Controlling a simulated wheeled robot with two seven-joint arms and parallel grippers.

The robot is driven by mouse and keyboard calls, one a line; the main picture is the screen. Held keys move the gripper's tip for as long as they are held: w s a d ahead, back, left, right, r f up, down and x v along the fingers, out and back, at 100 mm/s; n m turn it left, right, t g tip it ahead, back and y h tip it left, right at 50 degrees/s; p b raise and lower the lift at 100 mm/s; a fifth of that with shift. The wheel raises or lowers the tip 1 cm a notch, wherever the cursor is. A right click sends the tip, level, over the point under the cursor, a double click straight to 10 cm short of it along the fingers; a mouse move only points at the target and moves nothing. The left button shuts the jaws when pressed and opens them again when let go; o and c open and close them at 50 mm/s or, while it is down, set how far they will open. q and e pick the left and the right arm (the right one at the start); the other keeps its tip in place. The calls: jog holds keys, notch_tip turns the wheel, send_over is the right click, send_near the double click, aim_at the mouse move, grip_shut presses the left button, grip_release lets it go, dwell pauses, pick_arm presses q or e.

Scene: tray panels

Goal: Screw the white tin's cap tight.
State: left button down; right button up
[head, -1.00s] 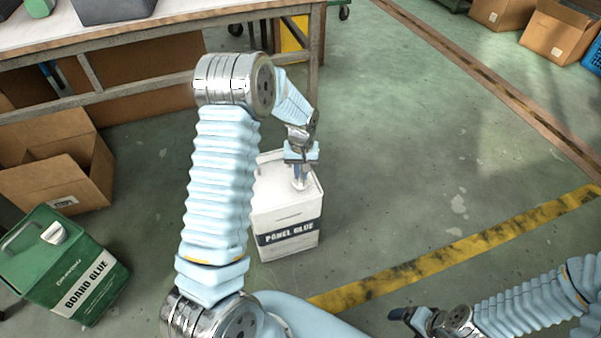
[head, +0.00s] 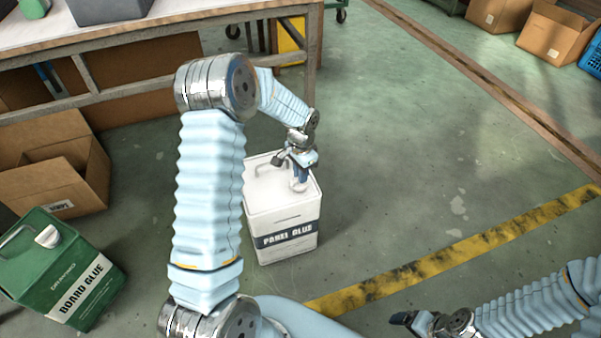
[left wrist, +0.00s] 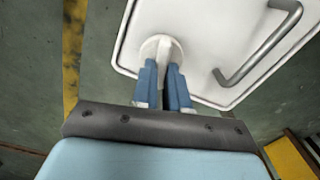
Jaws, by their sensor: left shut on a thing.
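The white tin (head: 283,215), labelled "PANEL GLUE", stands upright on the floor in the middle of the head view. Its round white cap (head: 299,186) sits at the near right of its top. My left gripper (head: 300,178) reaches down over the tin and is shut on the cap. In the left wrist view the two blue fingers (left wrist: 163,72) press on the cap (left wrist: 160,47), partly hiding it, with the tin's top (left wrist: 200,25) and metal handle (left wrist: 262,50) beside it. My right gripper (head: 402,320) is low at the right, far from the tin; its jaws are too unclear to read.
A green "BOARD GLUE" tin (head: 60,270) stands at the left near an open cardboard box (head: 55,165). A workbench (head: 150,30) is behind. A yellow floor stripe (head: 450,245) runs to the right. The floor right of the white tin is clear.

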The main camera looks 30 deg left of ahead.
pick_arm(q)
jog(key=shift+m, duration=1.4)
jog(key=c, duration=1.1)
grip_release()
jog(key=shift+c, duration=0.2)
jog(key=shift+r, duration=0.1)
notch_tip(320, 180, up, 14)
jog(key=p, duration=0.1)
jog(key=shift+d+f, duration=0.1)
jog(key=shift+f, duration=0.1)
